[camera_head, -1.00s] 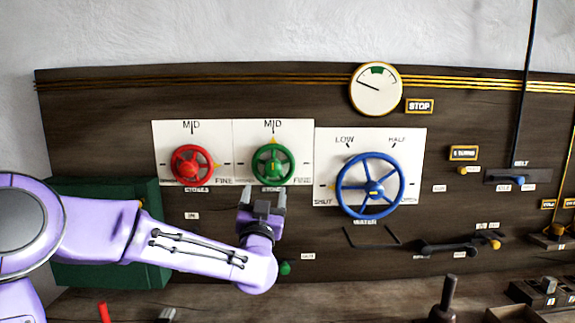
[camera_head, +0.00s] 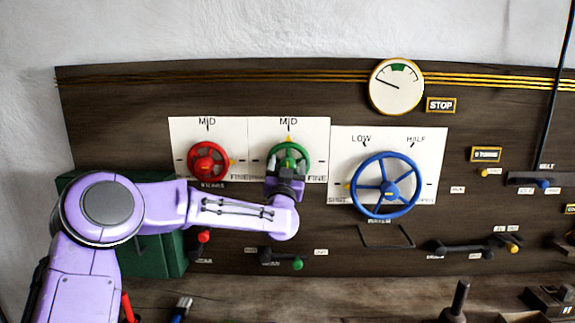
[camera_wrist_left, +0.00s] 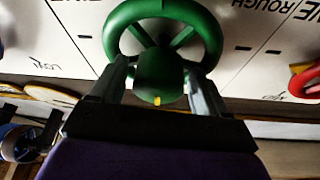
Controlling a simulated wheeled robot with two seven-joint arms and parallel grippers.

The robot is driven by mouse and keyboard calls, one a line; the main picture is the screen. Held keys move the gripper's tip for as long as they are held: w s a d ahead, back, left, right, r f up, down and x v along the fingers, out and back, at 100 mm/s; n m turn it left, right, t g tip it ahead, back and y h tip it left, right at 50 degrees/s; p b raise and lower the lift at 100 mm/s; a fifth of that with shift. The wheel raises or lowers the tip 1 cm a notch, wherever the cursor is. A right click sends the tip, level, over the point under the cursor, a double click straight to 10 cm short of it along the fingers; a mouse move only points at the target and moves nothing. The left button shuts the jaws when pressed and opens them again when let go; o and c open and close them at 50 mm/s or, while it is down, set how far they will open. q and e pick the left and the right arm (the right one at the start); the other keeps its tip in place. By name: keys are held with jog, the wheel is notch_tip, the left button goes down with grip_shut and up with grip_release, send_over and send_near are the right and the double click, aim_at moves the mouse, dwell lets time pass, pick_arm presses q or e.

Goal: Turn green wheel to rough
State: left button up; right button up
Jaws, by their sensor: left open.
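The green wheel (camera_head: 289,151) is mounted on a white dial plate (camera_head: 320,135), with a yellow pointer above it at MID. FINE shows at the plate's lower right; the lower-left label is hidden. My left gripper (camera_head: 287,170) is open in front of the wheel's lower part and hides some of it. In the left wrist view the green wheel (camera_wrist_left: 190,18) fills the top middle. The fingers of my left gripper (camera_wrist_left: 160,88) stand either side of its hub. Whether they touch the wheel I cannot tell. My right gripper is out of view.
A red wheel (camera_head: 208,161) sits close on the left and a larger blue wheel (camera_head: 386,187) on the right. A round gauge (camera_head: 397,87) is above. Small levers, including a green-knobbed one (camera_head: 297,264), are below. A green box (camera_head: 155,250) stands behind my arm.

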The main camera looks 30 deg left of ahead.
pick_arm(q)
jog(key=c, duration=1)
jog(key=shift+f, duration=0.1)
jog(key=shift+f+n+g+y+b, duration=0.1)
jog(key=shift+n+g+y+b, duration=0.3)
jog(key=shift+n+y+b, duration=0.95)
jog(key=n+g+b, duration=0.1)
jog(key=n, duration=0.3)
jog(key=shift+n+y, duration=0.25)
jog(key=shift+n, duration=0.1)
jog(key=n+g, duration=0.1)
jog(key=n, duration=0.1)
jog(key=n+g+y, duration=0.1)
jog(key=n, duration=0.1)
jog(key=shift+y+b, duration=0.3)
jog(key=shift+b, duration=0.05)
jog(key=n+g, duration=0.1)
jog(key=n, duration=0.1)
jog(key=n+g, duration=0.1)
jog(key=n, duration=0.1)
jog(key=shift+n+y, duration=0.4)
jog(key=n+g, duration=0.1)
jog(key=n, duration=0.2)
jog(key=n+g+b, duration=0.1)
jog(key=n+g, duration=0.1)
jog(key=n, duration=0.2)
jog(key=shift+n+h, duration=0.3)
